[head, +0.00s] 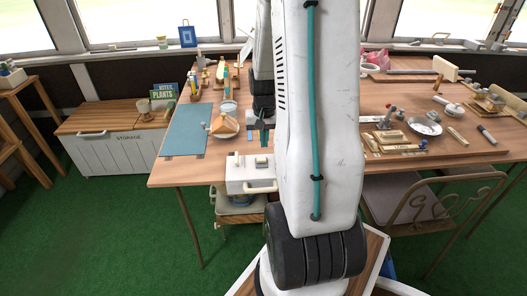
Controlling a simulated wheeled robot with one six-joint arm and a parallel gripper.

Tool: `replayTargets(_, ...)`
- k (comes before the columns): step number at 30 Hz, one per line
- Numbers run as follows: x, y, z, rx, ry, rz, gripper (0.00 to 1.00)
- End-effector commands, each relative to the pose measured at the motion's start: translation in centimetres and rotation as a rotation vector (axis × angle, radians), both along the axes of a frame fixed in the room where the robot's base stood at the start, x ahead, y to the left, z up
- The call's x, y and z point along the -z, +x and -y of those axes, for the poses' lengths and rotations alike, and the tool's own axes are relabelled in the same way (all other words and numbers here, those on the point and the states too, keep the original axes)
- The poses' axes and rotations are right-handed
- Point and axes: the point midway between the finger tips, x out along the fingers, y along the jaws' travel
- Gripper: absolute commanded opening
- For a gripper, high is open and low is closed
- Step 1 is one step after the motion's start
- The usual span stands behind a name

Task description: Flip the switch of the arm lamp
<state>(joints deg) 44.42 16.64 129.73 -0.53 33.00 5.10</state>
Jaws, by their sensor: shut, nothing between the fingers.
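I cannot make out the arm lamp or its switch for certain in the head view; my arm covers the middle of the table. My gripper (261,124) is small and partly hidden beside my arm, above the table's front part. It is shut and holds nothing. A white box with a handle (250,178) is just below it in the picture, at the table's front edge. I cannot tell whether the gripper touches anything.
The wooden table (180,176) carries a blue mat (184,130), a bowl (224,127) and bottles at left. At right are a tray of blocks (400,147), a metal dish (425,126) and tools. A chair (425,200) stands at front right; a storage chest (112,137) is at left.

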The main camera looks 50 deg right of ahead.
Motion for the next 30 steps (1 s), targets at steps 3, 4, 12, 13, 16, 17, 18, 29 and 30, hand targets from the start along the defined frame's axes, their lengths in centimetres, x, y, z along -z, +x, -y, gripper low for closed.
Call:
replayTargets(3,-3.1,0.0,0.2,0.000,-0.005,0.004,0.00)
replayTargets(4,-3.8,0.0,0.2,0.000,-0.005,0.005,0.00)
replayTargets(12,-7.7,-0.1,0.1,-0.001,-0.002,0.002,0.00)
replayTargets(13,-7.9,-0.1,0.1,-0.002,-0.002,0.002,0.00)
replayTargets(16,-8.3,0.0,0.1,-0.003,-0.002,0.002,0.00)
replayTargets(17,-8.4,0.0,0.1,-0.003,-0.002,0.002,0.00)
replayTargets(18,-8.4,0.0,0.1,-0.003,-0.002,0.002,0.00)
replayTargets(29,-9.2,0.2,-1.0,-0.027,-0.005,0.004,0.00)
replayTargets(30,-9.9,0.4,-2.0,-0.048,-0.008,0.007,0.00)
